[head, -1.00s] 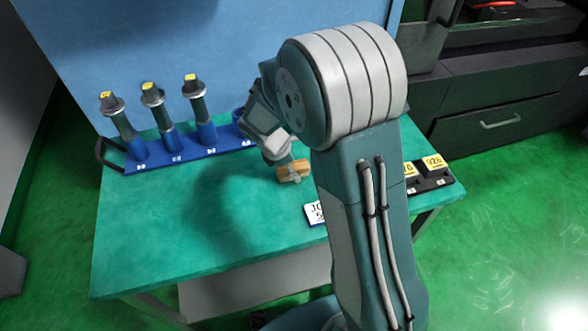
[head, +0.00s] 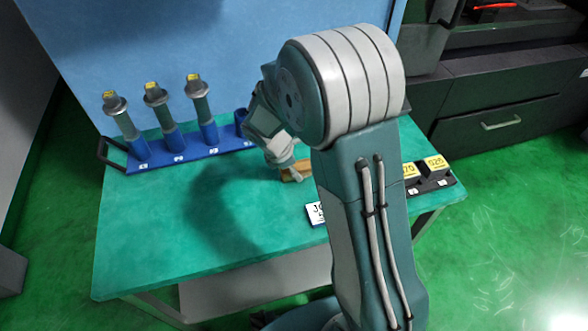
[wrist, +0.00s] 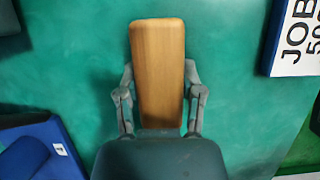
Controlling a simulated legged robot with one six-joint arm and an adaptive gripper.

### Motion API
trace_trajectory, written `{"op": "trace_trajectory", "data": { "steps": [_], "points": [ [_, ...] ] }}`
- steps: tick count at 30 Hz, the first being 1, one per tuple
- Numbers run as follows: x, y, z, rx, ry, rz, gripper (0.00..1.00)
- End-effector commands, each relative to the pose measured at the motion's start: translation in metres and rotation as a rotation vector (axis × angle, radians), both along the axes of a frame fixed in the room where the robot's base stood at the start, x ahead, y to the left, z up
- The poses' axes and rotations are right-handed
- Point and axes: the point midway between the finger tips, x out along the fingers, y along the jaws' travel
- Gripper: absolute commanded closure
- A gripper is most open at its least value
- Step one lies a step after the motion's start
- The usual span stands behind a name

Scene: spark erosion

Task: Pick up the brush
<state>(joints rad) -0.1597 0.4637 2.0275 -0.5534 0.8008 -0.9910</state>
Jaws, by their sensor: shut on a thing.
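The brush shows as a light wooden block (wrist: 158,70) in the wrist view, long side pointing away from my gripper. In the head view its wooden end (head: 296,172) shows beside my arm, low over the green table. My gripper (wrist: 160,100) is shut on the brush, one finger on each long side. In the head view my gripper (head: 284,165) is partly hidden by my arm. Any bristles are hidden, and I cannot tell whether the brush touches the table.
A blue rack (head: 190,153) with several grey-green tool holders stands at the back left of the green table (head: 150,245). Black blocks with yellow labels (head: 428,172) are at the right. The table's front left is clear.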

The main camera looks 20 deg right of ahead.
Motion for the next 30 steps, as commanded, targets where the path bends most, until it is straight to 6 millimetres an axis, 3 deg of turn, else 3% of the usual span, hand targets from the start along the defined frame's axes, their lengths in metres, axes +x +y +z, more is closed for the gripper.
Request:
{"op": "trace_trajectory", "data": {
  "steps": [7, 17, 24, 30],
  "points": [
    [-0.001, 0.001, 0.034, 0.001, -0.008, 0.000, 1.00],
    [-0.054, 0.012, 0.094, 0.001, -0.009, 0.004, 1.00],
    [-0.104, 0.023, 0.115, 0.001, -0.007, 0.004, 1.00],
    [-0.129, 0.027, 0.125, 0.001, -0.006, 0.003, 1.00]
  ]
}}
